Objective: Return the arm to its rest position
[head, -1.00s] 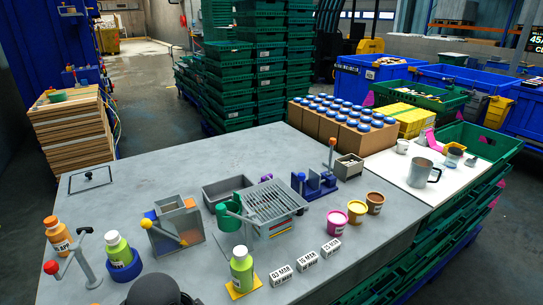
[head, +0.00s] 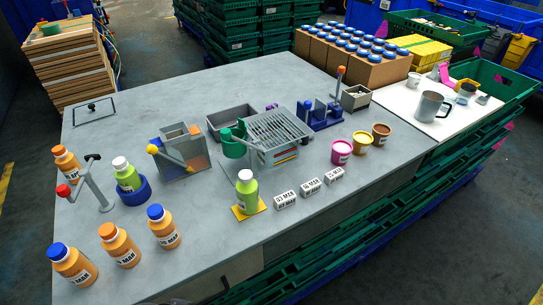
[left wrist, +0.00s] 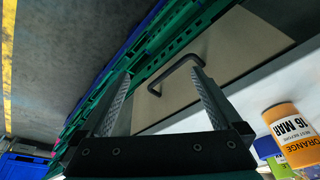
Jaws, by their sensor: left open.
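My left gripper (left wrist: 160,85) shows in the left wrist view with its two fingers spread apart and nothing between them. Beyond the fingers is a flat panel (left wrist: 228,58) with a dark bar handle (left wrist: 176,75); I cannot tell how far the fingertips are from it. An orange bottle (left wrist: 291,133) marked 16 MAR is to the right of the fingers, apart from them. Neither gripper shows in the head view, and my right gripper is in no view.
The grey table (head: 225,95) holds orange bottles (head: 119,245) at its front left, a green bottle (head: 246,190) on a yellow square, a grated box (head: 275,135) and three jars (head: 342,152). Green crates (head: 485,75) stand at the right.

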